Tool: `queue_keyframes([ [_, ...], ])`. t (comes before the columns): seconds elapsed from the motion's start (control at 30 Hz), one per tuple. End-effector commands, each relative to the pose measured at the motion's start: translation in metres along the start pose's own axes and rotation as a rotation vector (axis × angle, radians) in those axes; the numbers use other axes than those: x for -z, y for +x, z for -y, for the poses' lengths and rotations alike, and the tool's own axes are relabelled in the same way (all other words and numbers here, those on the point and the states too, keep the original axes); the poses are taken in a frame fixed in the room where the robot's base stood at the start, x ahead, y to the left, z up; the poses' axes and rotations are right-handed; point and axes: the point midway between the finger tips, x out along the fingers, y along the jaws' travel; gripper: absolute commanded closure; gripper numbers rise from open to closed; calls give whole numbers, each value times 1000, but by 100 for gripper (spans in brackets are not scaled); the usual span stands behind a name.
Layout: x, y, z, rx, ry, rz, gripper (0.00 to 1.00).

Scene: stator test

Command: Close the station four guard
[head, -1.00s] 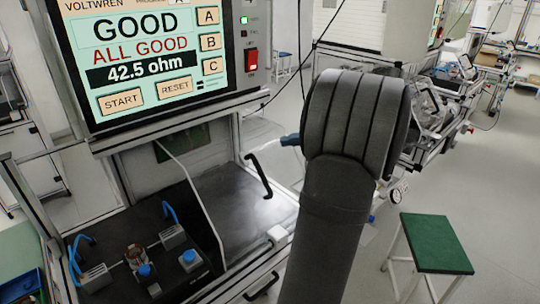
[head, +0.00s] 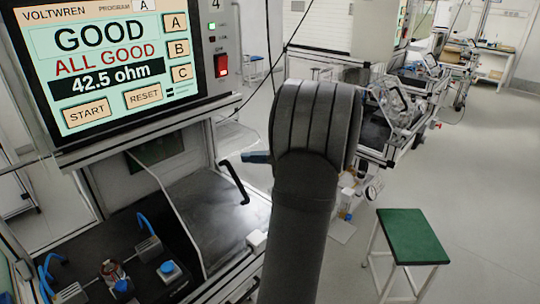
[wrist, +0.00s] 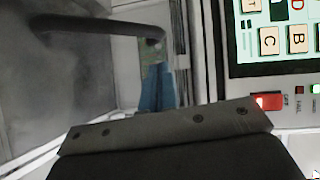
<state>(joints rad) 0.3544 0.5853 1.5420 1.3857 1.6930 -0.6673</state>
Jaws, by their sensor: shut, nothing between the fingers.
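Station four, marked 4 beside its screen (head: 95,60), stands at the left of the head view. Its guard has a black bar handle (head: 234,182) over the grey plate at the station's right side; the handle also shows large at the upper left of the wrist view (wrist: 85,25). The guard's clear panel is hard to make out, so I cannot tell its exact position. My gripper (head: 256,157) has blue fingers, shut and empty, just right of and above the handle in the head view. In the wrist view the fingers (wrist: 157,88) appear near the handle's end, apparently apart from it.
The station bed holds a wound part (head: 113,272) between blue-tipped clamps, with blue buttons (head: 169,268) beside it. A red lit switch (head: 221,65) sits right of the screen. A green-topped stool (head: 413,236) stands on open floor at the right.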

Motion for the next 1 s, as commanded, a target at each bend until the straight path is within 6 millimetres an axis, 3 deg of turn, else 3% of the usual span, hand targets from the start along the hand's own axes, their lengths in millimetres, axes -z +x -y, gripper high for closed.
queue_keyframes([
  [0.2,-17,16,1,1,-1,-1,100],
  [0.77,-24,21,1,0,-1,-1,100],
  [1.0,-56,45,7,-1,-1,3,100],
])
